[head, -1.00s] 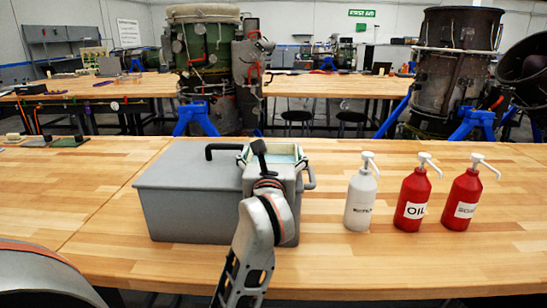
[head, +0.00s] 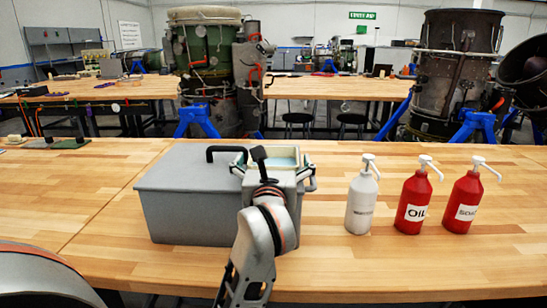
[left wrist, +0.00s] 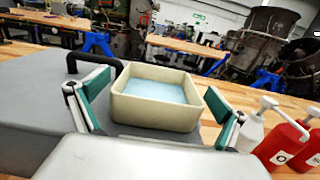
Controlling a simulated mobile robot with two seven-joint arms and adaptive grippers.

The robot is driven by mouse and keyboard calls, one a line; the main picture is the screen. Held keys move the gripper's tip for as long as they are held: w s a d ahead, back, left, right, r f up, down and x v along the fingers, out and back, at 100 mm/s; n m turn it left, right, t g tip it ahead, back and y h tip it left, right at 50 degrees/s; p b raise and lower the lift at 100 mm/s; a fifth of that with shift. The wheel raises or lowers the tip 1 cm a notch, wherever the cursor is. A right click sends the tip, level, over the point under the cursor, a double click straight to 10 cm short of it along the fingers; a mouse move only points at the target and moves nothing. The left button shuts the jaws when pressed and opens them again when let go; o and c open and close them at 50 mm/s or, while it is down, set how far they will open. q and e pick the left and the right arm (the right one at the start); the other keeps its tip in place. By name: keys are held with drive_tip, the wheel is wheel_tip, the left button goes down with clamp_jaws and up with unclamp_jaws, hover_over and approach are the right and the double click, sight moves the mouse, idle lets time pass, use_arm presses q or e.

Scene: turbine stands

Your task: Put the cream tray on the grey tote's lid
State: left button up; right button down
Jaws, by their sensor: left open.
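The cream tray (left wrist: 152,112), a small open box with a pale blue inside, is level at the right end of the grey tote's lid (head: 180,168). It looks set down on the lid, but my gripper partly hides its underside. It also shows behind my wrist in the head view (head: 285,149). The grey tote (head: 192,212) stands on the wooden bench. My left gripper (left wrist: 160,102) is open, with one green-padded finger on each side of the tray. In the left wrist view, gaps show between the fingers and the tray walls. My right gripper is not in view.
A black handle (head: 222,150) stands on the lid left of the tray. A white pump bottle (head: 361,205) and two red ones, one labelled OIL (head: 412,207) and another (head: 461,206), stand right of the tote. The bench front is clear.

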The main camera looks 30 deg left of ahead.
use_arm(q)
drive_tip(key=p+v, duration=0.3)
drive_tip(key=v, duration=0.7)
drive_tip(key=shift+p, duration=0.4)
drive_tip(key=shift+d, duration=0.1)
